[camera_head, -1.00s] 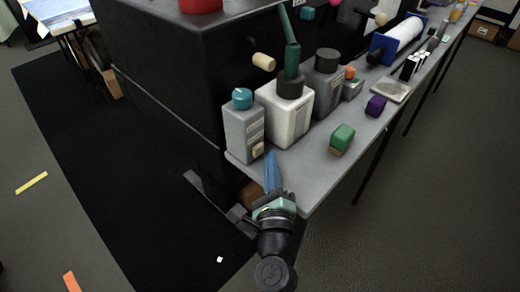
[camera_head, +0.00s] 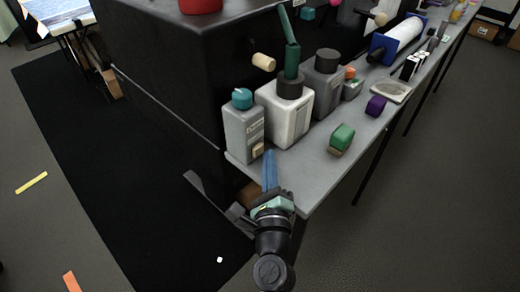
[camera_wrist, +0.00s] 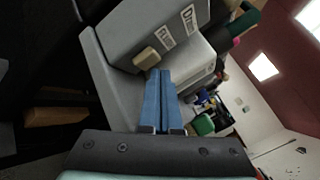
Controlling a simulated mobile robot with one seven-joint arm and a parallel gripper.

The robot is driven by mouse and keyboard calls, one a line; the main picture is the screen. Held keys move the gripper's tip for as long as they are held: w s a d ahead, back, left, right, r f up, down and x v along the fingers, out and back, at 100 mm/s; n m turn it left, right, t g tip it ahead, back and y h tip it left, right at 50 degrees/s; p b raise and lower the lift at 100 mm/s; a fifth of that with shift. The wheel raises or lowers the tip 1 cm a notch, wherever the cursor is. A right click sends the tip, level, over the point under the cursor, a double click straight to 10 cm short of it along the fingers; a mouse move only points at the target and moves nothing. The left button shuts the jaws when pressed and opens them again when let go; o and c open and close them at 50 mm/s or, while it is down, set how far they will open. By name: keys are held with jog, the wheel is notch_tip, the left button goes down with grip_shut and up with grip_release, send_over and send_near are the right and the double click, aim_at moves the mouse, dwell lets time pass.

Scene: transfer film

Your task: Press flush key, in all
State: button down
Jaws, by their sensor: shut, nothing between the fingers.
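The flush key looks like the beige block (camera_head: 258,150) low on the front of a grey box (camera_head: 243,128) with a teal knob on top. In the wrist view the fingertips (camera_wrist: 158,72) are right beside the key's lower right edge. I cannot tell whether they touch it.
A white jug (camera_head: 287,112) with a dark cap and a grey bottle (camera_head: 322,85) stand right of the box. A green block (camera_head: 342,138) and a purple block (camera_head: 376,106) lie on the grey shelf (camera_head: 305,180). A large black cabinet (camera_head: 160,60) stands behind.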

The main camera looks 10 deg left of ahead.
jog(key=shift+w+a, duration=0.1)
jog(key=shift+a, duration=0.1)
jog(key=shift+w+a, duration=0.3)
jog(key=shift+a, duration=0.1)
dwell(0.7)
dwell(0.4)
jog(key=shift+s+d, duration=0.55)
jog(key=shift+d, duration=0.2)
jog(key=shift+s+d+b, duration=0.4)
jog(key=shift+s+d, duration=0.35)
jog(key=shift+d, duration=0.3)
jog(key=shift+s+d+b, duration=0.35)
jog(key=shift+s+d, duration=0.35)
jog(key=shift+d, duration=0.3)
